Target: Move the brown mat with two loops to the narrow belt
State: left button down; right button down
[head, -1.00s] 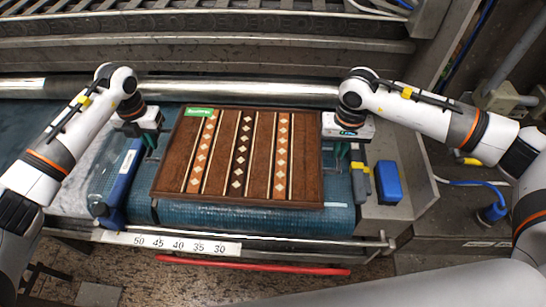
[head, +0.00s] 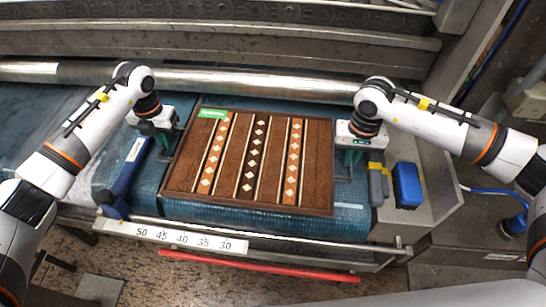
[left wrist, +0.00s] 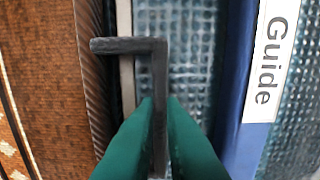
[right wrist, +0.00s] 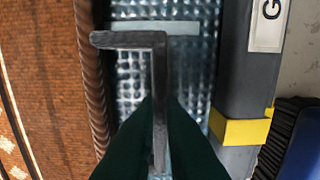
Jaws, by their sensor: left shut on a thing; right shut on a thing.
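The brown mat (head: 224,184) has pale diamond stripes and a green label at its back left corner. It lies flat on or just above the teal belt (head: 265,217); I cannot tell which. My left gripper (head: 178,150) is at the mat's left edge, its green fingers shut on a dark angled loop (left wrist: 130,46). My right gripper (head: 350,165) is at the right edge, shut on the other dark loop (right wrist: 130,40). The mat also shows at the left of the left wrist view (left wrist: 40,80) and the right wrist view (right wrist: 42,80).
A blue guide (head: 125,175) stands left of the mat and a grey guide with a yellow band (head: 377,180) right of it. A blue block (head: 407,186) sits farther right. A metal roller (head: 240,80) runs behind. A numbered scale (head: 185,238) and red bar (head: 260,266) lie in front.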

pick_arm(q)
jog(key=shift+f+b, duration=0.3)
jog(key=shift+f, duration=0.25)
pick_arm(e)
jog(key=shift+f, duration=0.55)
pick_arm(q)
jog(key=c, duration=1.8)
grip_release()
jog(key=shift+r, duration=0.2)
pick_arm(e)
jog(key=c, duration=1.8)
grip_release()
jog(key=shift+r, duration=0.2)
pick_arm(q)
jog(key=shift+o, duration=1.4)
pick_arm(e)
jog(key=shift+o, duration=1.4)
jog(key=shift+r, duration=0.15)
pick_arm(q)
notch_tip(320, 180, up, 12)
pick_arm(e)
notch_tip(320, 180, up, 12)
jog(key=shift+f, duration=0.2)
